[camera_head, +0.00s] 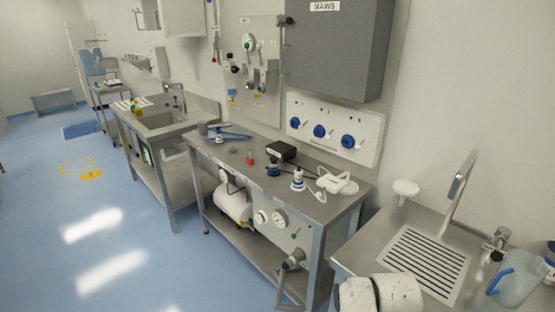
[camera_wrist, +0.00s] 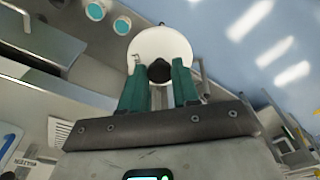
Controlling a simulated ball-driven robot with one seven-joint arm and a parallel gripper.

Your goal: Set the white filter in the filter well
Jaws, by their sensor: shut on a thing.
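In the wrist view my gripper (camera_wrist: 158,85) has two green fingers shut on a round white disc (camera_wrist: 160,45), which I take to be the white filter. A dark round knob (camera_wrist: 159,71) sits at the disc's near side, between the fingertips. The disc is held up, clear of any surface I can see. In the head view only a white part of my arm shows at the bottom right; the gripper is out of that view. I cannot pick out the filter well with certainty; two teal-rimmed round openings (camera_wrist: 95,12) show on a pale surface in the wrist view.
A steel bench (camera_head: 225,160) holds a black box (camera_head: 281,151), a red-topped item (camera_head: 250,159) and white fittings (camera_head: 337,181). The blue floor at left is open.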

